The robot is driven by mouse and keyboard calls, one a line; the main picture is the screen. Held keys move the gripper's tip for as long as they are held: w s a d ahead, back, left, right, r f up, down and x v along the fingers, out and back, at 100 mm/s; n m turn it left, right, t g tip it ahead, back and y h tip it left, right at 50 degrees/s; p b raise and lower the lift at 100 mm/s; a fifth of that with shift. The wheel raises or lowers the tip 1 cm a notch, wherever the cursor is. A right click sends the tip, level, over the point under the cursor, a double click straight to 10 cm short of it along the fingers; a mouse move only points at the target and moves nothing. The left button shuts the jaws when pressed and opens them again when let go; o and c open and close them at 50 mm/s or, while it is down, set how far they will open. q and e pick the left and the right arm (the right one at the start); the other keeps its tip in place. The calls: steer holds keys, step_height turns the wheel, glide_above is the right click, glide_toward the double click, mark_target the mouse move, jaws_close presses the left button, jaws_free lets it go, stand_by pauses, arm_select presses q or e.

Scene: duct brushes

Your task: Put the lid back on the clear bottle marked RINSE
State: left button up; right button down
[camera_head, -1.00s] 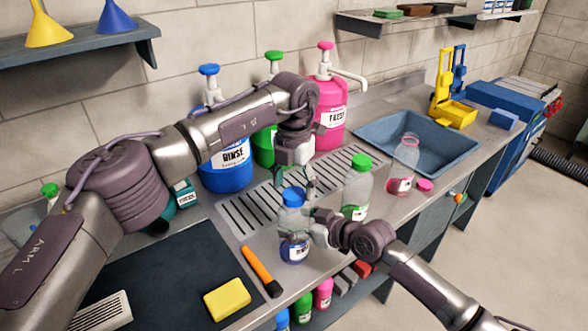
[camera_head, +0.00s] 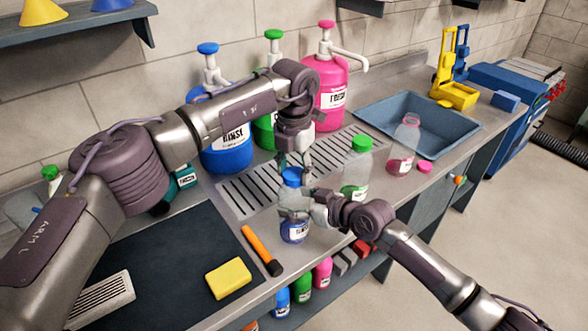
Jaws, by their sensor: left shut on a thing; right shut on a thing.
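The clear bottle (camera_head: 295,230) with blue liquid and a white label stands upright on the counter, just in front of the ribbed drainboard. The blue lid (camera_head: 292,177) is at the top of this bottle. Whether it is seated on the neck or just above it, I cannot tell. My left gripper (camera_head: 294,163) comes down from above and is shut on the lid; its fingers are partly hidden by its wrist. My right gripper (camera_head: 304,204) reaches in from the right and is shut on the bottle's upper body, hiding part of it.
A clear bottle with a green lid (camera_head: 357,175) stands close to the right. An open bottle with pink liquid (camera_head: 405,150) has a pink lid (camera_head: 425,167) beside it. An orange-handled tool (camera_head: 262,250) and a yellow sponge (camera_head: 228,278) lie in front. Pump jugs stand behind.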

arm_select(q)
steer(key=o, duration=1.4)
steer(key=shift+c, duration=0.2)
step_height(320, 180, up, 12)
arm_select(e)
jaws_free()
